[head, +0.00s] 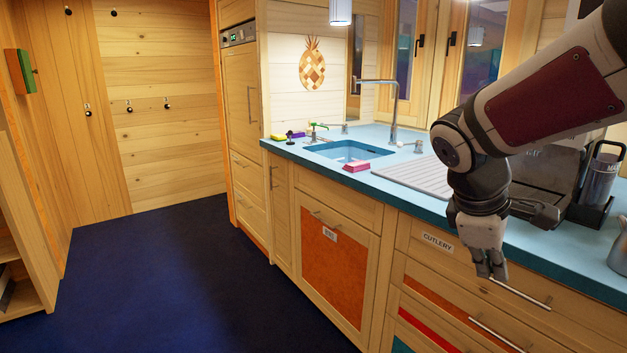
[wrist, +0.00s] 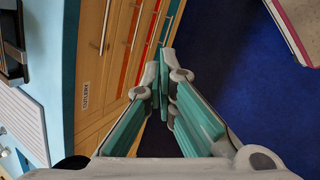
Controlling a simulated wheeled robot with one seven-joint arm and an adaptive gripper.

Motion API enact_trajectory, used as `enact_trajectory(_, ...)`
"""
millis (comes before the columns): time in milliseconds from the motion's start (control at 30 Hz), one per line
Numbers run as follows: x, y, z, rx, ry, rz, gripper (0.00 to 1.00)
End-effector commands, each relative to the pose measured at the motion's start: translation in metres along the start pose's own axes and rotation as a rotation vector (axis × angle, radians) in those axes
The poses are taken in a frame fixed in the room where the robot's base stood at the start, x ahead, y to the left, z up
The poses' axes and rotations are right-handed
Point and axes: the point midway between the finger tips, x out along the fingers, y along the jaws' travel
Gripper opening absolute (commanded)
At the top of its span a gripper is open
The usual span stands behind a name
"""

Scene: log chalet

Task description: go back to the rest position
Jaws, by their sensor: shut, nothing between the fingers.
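My gripper (head: 491,268) hangs at the right of the head view, pointing down in front of the drawer labelled CUTLERY (head: 437,242). Its fingers look close to the bar handle of that drawer, but I cannot tell from the head view whether they touch it. In the wrist view my gripper (wrist: 165,100) has its green-padded fingers together at the tips, with nothing held between them. The drawers appear closed.
A dark rack (head: 545,180) stands at right. The dark blue floor (head: 170,270) is clear at left.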

Motion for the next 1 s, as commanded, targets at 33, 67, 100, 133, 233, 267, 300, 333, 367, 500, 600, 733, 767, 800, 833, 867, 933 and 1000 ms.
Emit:
enact_trajectory(33,-0.01,-0.017,0.015,0.081,0.018,-0.025,0.0)
enact_trajectory(67,-0.015,-0.028,0.022,0.128,0.025,-0.043,0.0)
enact_trajectory(100,-0.02,-0.042,0.031,0.191,0.036,-0.068,0.0)
enact_trajectory(133,-0.025,-0.053,0.038,0.236,0.043,-0.087,0.0)
enact_trajectory(233,-0.036,-0.09,0.057,0.387,0.067,-0.152,0.0)
enact_trajectory(267,-0.04,-0.102,0.062,0.431,0.073,-0.173,0.0)
enact_trajectory(300,-0.043,-0.117,0.068,0.486,0.081,-0.199,0.0)
enact_trajectory(333,-0.045,-0.128,0.072,0.526,0.085,-0.22,0.0)
enact_trajectory(367,-0.048,-0.138,0.076,0.563,0.09,-0.238,0.0)
enact_trajectory(500,-0.054,-0.179,0.088,0.704,0.105,-0.314,0.0)
enact_trajectory(600,-0.057,-0.203,0.093,0.782,0.112,-0.36,0.0)
enact_trajectory(733,-0.059,-0.23,0.098,0.87,0.119,-0.415,0.0)
enact_trajectory(767,-0.059,-0.236,0.099,0.889,0.12,-0.426,0.0)
enact_trajectory(800,-0.059,-0.245,0.1,0.915,0.121,-0.444,0.0)
enact_trajectory(833,-0.065,-0.242,0.102,0.915,0.123,-0.442,0.0)
enact_trajectory(867,-0.07,-0.238,0.102,0.914,0.129,-0.438,0.0)
enact_trajectory(933,-0.08,-0.233,0.104,0.915,0.142,-0.431,0.0)
enact_trajectory(1000,-0.089,-0.228,0.106,0.917,0.158,-0.423,0.0)
